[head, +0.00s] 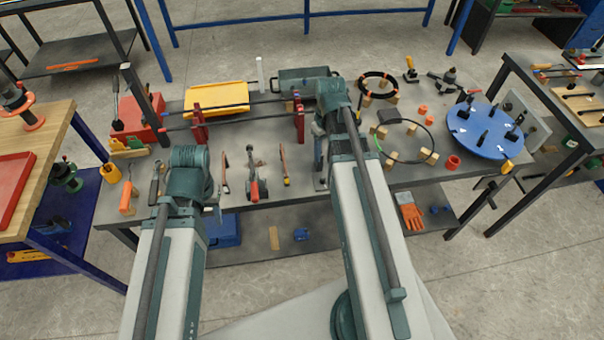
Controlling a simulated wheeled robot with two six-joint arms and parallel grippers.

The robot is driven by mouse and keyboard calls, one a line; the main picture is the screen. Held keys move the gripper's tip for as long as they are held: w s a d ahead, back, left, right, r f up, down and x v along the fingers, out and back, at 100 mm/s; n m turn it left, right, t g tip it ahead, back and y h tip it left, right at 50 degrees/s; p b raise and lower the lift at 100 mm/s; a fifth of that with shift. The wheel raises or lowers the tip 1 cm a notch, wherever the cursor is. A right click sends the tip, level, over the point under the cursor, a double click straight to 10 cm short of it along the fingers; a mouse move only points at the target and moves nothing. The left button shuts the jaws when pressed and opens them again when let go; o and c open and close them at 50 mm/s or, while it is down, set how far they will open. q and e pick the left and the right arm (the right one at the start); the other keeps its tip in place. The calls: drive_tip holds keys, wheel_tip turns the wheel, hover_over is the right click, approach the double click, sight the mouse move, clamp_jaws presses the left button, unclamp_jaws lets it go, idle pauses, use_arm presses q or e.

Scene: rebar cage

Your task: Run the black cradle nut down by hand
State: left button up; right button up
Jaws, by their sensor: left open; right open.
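Two red upright stands, the left one (198,124) and the right one (299,118), hold long dark bars (240,119) across the bench. I cannot make out a black cradle nut for sure at this size. My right gripper (320,168) points down just right of the right stand, partly hidden by its own arm; it is open and I see nothing held in it. My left gripper (213,207) is low over the front edge of the bench, left of the loose hand tools, mostly hidden behind its wrist; it is open.
Hand tools, including a red-and-grey one (256,182), lie along the front of the grey bench. A yellow tray (216,98) and a red box (137,119) are behind and left. Black rings on wooden blocks (430,157) and a blue round board (486,131) fill the right.

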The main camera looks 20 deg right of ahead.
sight(323, 179)
use_arm(q)
drive_tip(key=shift+a+r, duration=0.1)
drive_tip(key=shift+a, duration=0.15)
use_arm(e)
drive_tip(key=shift+w+d, duration=0.1)
drive_tip(key=shift+d, duration=0.05)
drive_tip(key=shift+f, duration=0.1)
wheel_tip(323, 179, down, 14)
drive_tip(key=b, duration=1.4)
drive_tip(key=shift+r, duration=0.2)
use_arm(q)
wheel_tip(323, 179, down, 14)
drive_tip(key=shift+r, duration=0.15)
use_arm(e)
clamp_jaws()
